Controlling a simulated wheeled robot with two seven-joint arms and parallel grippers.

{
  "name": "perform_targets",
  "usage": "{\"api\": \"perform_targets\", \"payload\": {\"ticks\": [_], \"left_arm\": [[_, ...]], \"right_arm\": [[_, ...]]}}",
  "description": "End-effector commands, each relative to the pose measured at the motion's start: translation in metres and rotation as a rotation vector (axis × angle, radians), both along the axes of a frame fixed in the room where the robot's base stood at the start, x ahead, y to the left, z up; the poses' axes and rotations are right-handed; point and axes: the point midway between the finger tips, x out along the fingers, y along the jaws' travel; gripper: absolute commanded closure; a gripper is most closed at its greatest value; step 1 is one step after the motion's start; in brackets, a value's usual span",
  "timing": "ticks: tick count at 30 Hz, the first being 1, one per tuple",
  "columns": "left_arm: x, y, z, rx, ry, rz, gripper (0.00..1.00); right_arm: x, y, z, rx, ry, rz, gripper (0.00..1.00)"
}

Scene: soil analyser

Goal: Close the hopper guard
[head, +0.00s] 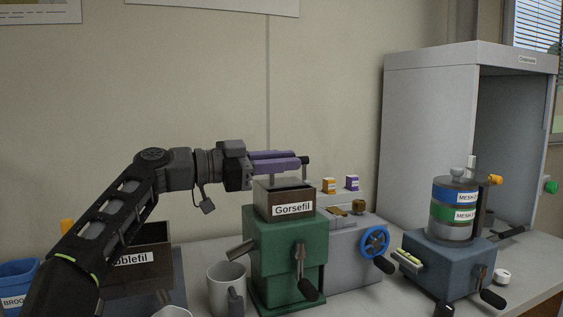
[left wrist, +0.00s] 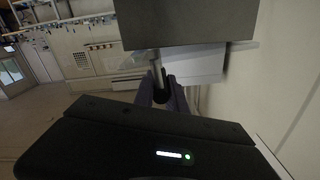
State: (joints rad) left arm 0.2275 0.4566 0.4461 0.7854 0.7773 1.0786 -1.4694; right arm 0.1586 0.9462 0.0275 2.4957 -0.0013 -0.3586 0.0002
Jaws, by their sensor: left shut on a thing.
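The green machine (head: 275,248) carries a dark brown hopper (head: 262,203) labelled "Gorsefil". My left gripper (head: 298,160) reaches in from the left above the hopper, with its purple fingers level. It is shut on a dark knob (head: 306,160) at the hopper's right side. In the left wrist view the black knob (left wrist: 161,97) on a thin metal rod (left wrist: 157,66) sits between the purple fingers, beside a grey panel (left wrist: 185,22). The guard's shape and angle are hard to make out behind the fingers. My right gripper is not in view.
A white mug (head: 222,290) and a brown box (head: 140,250) stand left of the machine. A crank handle (head: 300,268) is on its front. A grey device with a blue handwheel (head: 374,242) and a sieve stack (head: 455,210) stand to the right.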

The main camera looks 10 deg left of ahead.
Motion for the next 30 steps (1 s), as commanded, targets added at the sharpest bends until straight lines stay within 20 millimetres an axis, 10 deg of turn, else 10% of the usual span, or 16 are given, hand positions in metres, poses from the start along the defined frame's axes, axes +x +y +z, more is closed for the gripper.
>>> {"api": "perform_targets", "payload": {"ticks": [10,11,18,30], "left_arm": [[0.005,0.002,-0.009,0.001,0.004,0.004,1.0],[0.005,0.002,-0.009,0.001,0.004,0.004,0.82],[0.004,0.001,-0.007,-0.001,0.003,0.001,0.62],[0.004,0.0,0.003,-0.001,0.0,0.0,0.62]], "right_arm": [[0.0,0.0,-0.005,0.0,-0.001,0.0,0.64],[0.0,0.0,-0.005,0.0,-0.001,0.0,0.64],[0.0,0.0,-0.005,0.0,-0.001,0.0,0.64],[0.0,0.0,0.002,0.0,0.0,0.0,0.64]]}}
